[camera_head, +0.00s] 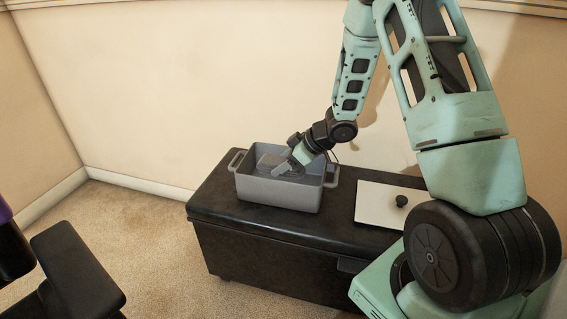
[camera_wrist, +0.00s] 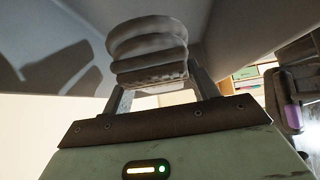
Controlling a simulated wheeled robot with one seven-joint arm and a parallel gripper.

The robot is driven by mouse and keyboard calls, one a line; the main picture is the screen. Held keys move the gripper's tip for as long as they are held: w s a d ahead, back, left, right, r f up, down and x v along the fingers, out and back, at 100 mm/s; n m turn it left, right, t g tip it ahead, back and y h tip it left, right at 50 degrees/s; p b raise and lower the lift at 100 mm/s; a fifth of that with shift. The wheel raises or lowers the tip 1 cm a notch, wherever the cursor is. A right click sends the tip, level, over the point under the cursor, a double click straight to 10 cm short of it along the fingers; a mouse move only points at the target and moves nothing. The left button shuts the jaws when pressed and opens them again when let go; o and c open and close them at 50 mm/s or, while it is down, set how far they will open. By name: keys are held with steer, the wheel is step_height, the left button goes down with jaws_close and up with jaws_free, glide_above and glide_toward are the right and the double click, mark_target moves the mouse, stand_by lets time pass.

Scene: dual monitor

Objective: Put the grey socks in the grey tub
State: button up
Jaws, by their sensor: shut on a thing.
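The grey tub (camera_head: 278,194), with a handle at each end, stands on a black chest. My gripper (camera_head: 284,170) reaches down into the tub's opening from the upper right. In the wrist view my gripper (camera_wrist: 152,88) is shut on the grey socks (camera_wrist: 148,48), a folded, layered bundle between the two fingers. Grey tub walls (camera_wrist: 228,35) surround the socks in that view. In the head view the socks are hard to tell from the tub's grey inside. Whether they touch the tub floor I cannot tell.
The black chest (camera_head: 262,228) stands against the beige wall. A black chair-like object (camera_head: 78,262) is at the lower left. Carpet (camera_head: 140,225) between it and the chest is clear.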

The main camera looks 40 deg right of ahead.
steer(key=shift+f, duration=0.45)
steer(key=shift+f, duration=0.1)
steer(key=o, duration=1.1)
steer(key=shift+c, duration=0.2)
